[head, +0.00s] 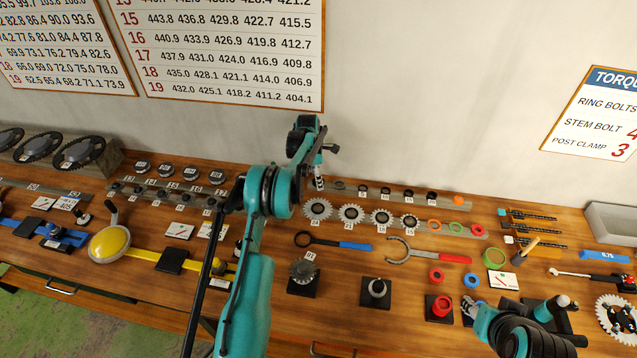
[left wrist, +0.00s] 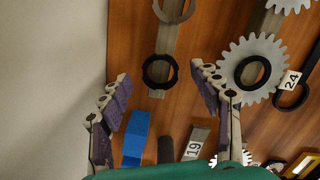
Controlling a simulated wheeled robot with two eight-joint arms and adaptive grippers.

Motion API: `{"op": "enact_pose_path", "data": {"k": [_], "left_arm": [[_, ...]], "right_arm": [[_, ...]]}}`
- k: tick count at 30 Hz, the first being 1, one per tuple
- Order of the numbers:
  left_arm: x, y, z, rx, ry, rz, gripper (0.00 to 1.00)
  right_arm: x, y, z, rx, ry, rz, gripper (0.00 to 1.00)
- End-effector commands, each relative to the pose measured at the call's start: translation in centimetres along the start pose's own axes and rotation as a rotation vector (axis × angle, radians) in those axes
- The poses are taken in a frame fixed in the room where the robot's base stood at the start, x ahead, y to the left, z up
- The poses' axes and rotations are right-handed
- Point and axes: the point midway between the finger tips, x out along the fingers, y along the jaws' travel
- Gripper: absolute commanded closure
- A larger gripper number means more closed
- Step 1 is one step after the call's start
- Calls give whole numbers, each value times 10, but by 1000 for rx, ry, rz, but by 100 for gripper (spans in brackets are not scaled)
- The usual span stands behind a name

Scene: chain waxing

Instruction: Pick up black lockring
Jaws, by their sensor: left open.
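A black lockring (left wrist: 160,71) lies on a grey rail in the left wrist view, beyond and between the parted fingers of my left gripper (left wrist: 162,74). The gripper is open, and no finger touches the ring. In the head view my left gripper (head: 318,180) points down at the left end of the back rail and covers that spot, so I cannot pick out this ring there. My right gripper (head: 469,308) is at the lower right near a blue ring (head: 471,280); its finger opening is too small to tell.
A toothed sprocket (left wrist: 253,68) with a black ring on it lies beside the right finger. A grey ring (left wrist: 174,9) lies further along the rail. Several sprockets (head: 351,214) line the row in front of the back rail (head: 448,198). The wall stands close behind.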

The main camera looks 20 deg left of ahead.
Motion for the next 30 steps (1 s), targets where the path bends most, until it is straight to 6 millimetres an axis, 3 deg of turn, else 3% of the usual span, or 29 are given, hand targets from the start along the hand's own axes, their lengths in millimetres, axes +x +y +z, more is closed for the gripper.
{"op": "enact_pose_path", "data": {"k": [8, 12, 24, 30], "left_arm": [[3, 0, 0, 1, 0, 0, 39], [3, 0, 0, 1, 0, 0, 75], [1, 0, 0, 1, 0, 0, 75], [-16, 0, 2, 1, 0, 0, 75]], "right_arm": [[0, 0, 0, 0, 0, 0, 60], [0, 0, 0, 0, 0, 0, 60], [0, 0, 0, 0, 0, 0, 60], [0, 0, 0, 0, 0, 0, 60]]}}
